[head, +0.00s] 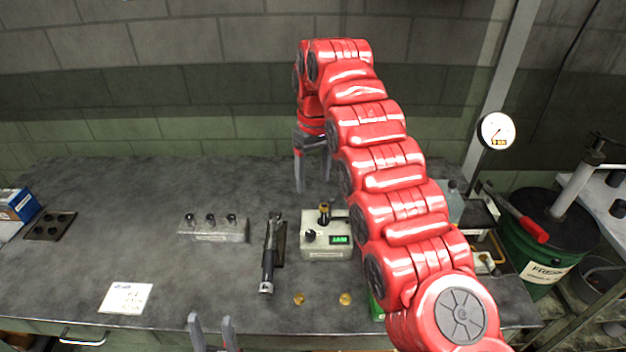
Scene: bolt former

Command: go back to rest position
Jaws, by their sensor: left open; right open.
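My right gripper (313,178) hangs fingers down above the back middle of the dark workbench (150,230), open with nothing between its fingers. My red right arm reaches to it from the lower right and hides part of the bench. My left gripper (212,332) shows only as two grey fingertips at the bottom edge, apart and empty, in front of the bench's front edge.
A torque wrench (268,265) lies mid-bench beside a tester with a green display (326,240). A grey block with knobs (213,230), a paper card (126,298) and two brass discs (299,299) are nearby. A dial gauge (496,131) and green drum (545,235) stand right.

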